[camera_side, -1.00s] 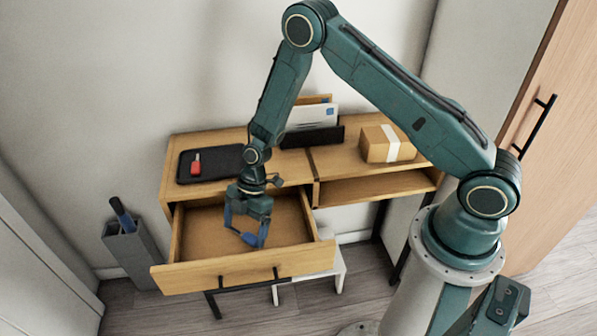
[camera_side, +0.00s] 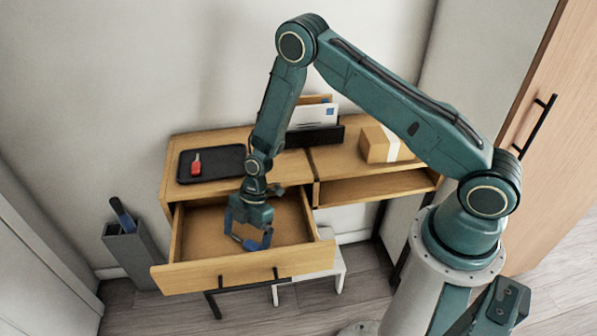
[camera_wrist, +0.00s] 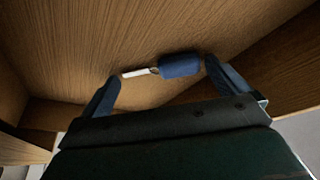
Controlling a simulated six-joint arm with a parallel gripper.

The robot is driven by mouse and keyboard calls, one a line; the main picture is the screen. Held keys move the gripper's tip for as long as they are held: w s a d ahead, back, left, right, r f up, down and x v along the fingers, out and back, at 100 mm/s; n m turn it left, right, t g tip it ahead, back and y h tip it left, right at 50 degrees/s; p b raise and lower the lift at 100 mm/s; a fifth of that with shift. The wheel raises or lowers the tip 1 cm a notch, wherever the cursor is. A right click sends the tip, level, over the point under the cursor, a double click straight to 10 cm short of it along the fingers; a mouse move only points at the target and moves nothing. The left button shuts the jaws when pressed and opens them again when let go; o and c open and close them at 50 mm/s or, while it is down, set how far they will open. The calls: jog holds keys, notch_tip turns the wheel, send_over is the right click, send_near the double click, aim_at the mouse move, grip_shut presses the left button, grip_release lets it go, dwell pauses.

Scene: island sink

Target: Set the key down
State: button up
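A key with a blue head (camera_wrist: 180,66) and a pale shaft (camera_wrist: 139,72) shows in the wrist view against the wooden floor of the open drawer (camera_side: 200,240). In the side view its blue head (camera_side: 250,244) shows low between my fingers. My gripper (camera_wrist: 162,70) is spread wide, with one finger beyond each end of the key. The fingertips look very close to the key's ends; I cannot tell whether they touch. A red key-like item (camera_side: 196,165) lies on the black tray (camera_side: 225,172) on the desk top.
The drawer's sides and front panel (camera_side: 240,268) surround my gripper closely. A cardboard box (camera_side: 378,146) and a letter holder (camera_side: 312,136) stand on the desk. A grey bin (camera_side: 133,253) stands on the floor at left. The open shelf (camera_side: 375,188) looks empty.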

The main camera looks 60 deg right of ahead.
jog(key=shift+r, duration=0.1)
jog(key=v, duration=1.2)
jog(key=shift+r, duration=0.1)
dwell(0.6)
jog(key=s+d+r+m+t+h, duration=0.15)
jog(key=s+r+m, duration=0.25)
jog(key=r, duration=0.7)
jog(key=s+d+r+m+t+h, duration=0.15)
jog(key=s+r+m, duration=0.25)
jog(key=r, duration=0.6)
jog(key=s+d+r+m+t, duration=0.1)
jog(key=s+r+m, duration=0.2)
jog(key=s, duration=0.3)
jog(key=s+d+r+m+h, duration=0.1)
jog(key=s+r+m, duration=0.2)
jog(key=s, duration=0.3)
jog(key=s+d+r+m+t, duration=0.1)
jog(key=s+d+r+m, duration=0.1)
jog(key=s, duration=0.4)
jog(key=shift+r+m+t, duration=0.3)
jog(key=shift+r+m, duration=0.15)
jog(key=shift+m, duration=0.55)
